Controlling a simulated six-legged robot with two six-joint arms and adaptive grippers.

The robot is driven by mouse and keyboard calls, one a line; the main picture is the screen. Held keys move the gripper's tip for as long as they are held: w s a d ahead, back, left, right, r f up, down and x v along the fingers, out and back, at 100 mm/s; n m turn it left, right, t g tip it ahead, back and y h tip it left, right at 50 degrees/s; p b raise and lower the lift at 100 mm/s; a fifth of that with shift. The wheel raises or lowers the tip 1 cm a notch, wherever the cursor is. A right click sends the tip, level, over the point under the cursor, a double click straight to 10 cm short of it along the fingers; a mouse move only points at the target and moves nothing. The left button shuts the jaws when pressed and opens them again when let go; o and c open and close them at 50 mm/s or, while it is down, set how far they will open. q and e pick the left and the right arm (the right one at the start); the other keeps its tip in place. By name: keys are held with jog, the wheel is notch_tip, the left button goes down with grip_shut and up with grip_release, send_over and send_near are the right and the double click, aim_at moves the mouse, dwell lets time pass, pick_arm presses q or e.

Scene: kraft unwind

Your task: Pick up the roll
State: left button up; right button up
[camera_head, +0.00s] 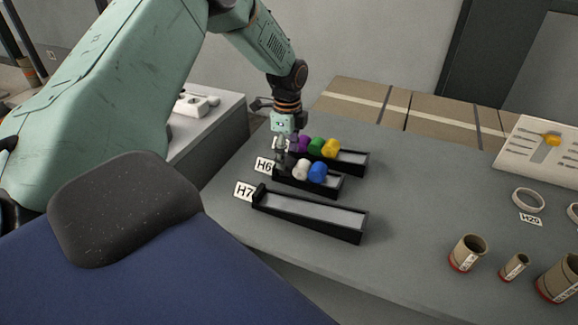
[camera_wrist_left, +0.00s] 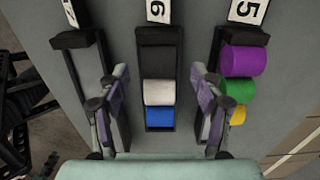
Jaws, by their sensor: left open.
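The middle tray H6 (camera_head: 335,189) holds a white roll (camera_head: 301,169) and a blue roll (camera_head: 318,173). The tray behind it (camera_head: 361,160) holds a purple roll, a green roll (camera_head: 316,146) and a yellow roll (camera_head: 331,148). My left gripper (camera_head: 284,150) points down over the upper end of H6, open and empty. In the left wrist view its fingers (camera_wrist_left: 160,75) are spread on either side of H6, with the white roll (camera_wrist_left: 158,92) and blue roll (camera_wrist_left: 160,116) appearing between them. The purple roll (camera_wrist_left: 243,61) is to their right. Fingertip height above the tray is unclear.
The front tray H7 (camera_head: 310,214) is empty. Brown cardboard tubes (camera_head: 467,253) stand at the table's right, near a pale ring (camera_head: 527,200) labelled H20. The grey table (camera_head: 410,190) between trays and tubes is clear.

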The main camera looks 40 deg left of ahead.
pick_arm(q)
jog(key=shift+s+d+f, duration=0.15)
jog(key=shift+s+f, duration=0.05)
jog(key=shift+f, duration=1.05)
pick_arm(e)
jog(key=shift+s, duration=0.25)
pick_arm(q)
jog(key=shift+w, duration=0.15)
jog(key=shift+c, duration=0.3)
jog(key=shift+c, duration=0.7)
jog(key=c, duration=0.9)
jog(key=shift+r, duration=0.1)
jog(key=shift+c, duration=0.2)
